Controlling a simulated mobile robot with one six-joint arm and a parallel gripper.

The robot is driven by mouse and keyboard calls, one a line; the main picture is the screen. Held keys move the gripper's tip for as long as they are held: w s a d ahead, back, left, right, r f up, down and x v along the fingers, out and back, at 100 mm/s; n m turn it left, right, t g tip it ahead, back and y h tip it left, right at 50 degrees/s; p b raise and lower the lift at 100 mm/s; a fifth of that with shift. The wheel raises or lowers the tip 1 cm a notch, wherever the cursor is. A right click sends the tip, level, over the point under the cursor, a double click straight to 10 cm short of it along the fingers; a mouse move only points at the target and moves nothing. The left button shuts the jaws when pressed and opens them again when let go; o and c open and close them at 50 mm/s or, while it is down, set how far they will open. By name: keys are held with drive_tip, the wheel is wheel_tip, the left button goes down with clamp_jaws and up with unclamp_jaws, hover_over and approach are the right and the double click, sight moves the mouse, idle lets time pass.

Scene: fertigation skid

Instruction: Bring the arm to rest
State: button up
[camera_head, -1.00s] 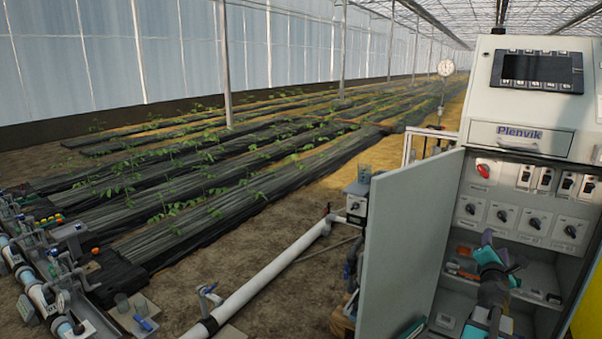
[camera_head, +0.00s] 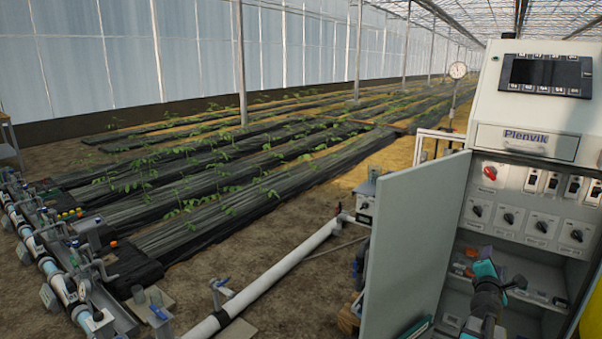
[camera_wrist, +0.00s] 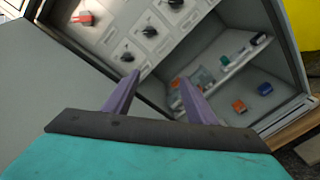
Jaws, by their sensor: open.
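My gripper (camera_wrist: 160,92) is open and empty in the wrist view, with its two purple fingers apart. It points toward the open control cabinet (camera_wrist: 262,60), between the switch panel (camera_wrist: 128,30) and the shelves below it. In the head view my gripper (camera_head: 488,272) and wrist show at the lower right, in front of the cabinet's shelves. The fingertips are hard to make out there. I cannot tell how far the fingers are from the panel.
The cabinet door (camera_head: 410,245) stands open left of my arm. The panel carries a red switch (camera_head: 490,172) and several dark knobs. Small items lie on the shelf (camera_head: 530,292). A white pipe (camera_head: 275,281) runs along the ground. Planted rows (camera_head: 200,190) fill the left.

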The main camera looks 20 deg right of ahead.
drive_tip(key=w+a+f+m+g+y+p, duration=0.2)
drive_tip(key=w+a+f+m+y+p, duration=0.15)
drive_tip(key=a+f, duration=0.85)
drive_tip(key=w+a+f+m+g+y+p, duration=0.2)
drive_tip(key=a+f+m+y+p, duration=0.15)
drive_tip(key=a+f, duration=0.8)
drive_tip(key=s+a+f+m+g+y+p, duration=0.1)
drive_tip(key=s+a+f+m+g, duration=0.1)
drive_tip(key=a+f, duration=0.35)
drive_tip(key=s+a+f+m+g+y+p, duration=0.1)
drive_tip(key=s+a+f+p, duration=0.1)
drive_tip(key=a, duration=0.7)
drive_tip(key=s+a+f+m+g+y+p, duration=0.2)
drive_tip(key=s+a+g, duration=0.2)
drive_tip(key=s+a, duration=0.8)
drive_tip(key=s+a+f+m+g+y+p, duration=0.2)
drive_tip(key=s+a+f+g+p, duration=0.1)
drive_tip(key=s+a, duration=0.8)
drive_tip(key=a+g, duration=0.1)
drive_tip(key=a, duration=0.3)
drive_tip(key=shift+s+f+y, duration=0.35)
drive_tip(key=shift+s+y, duration=0.05)
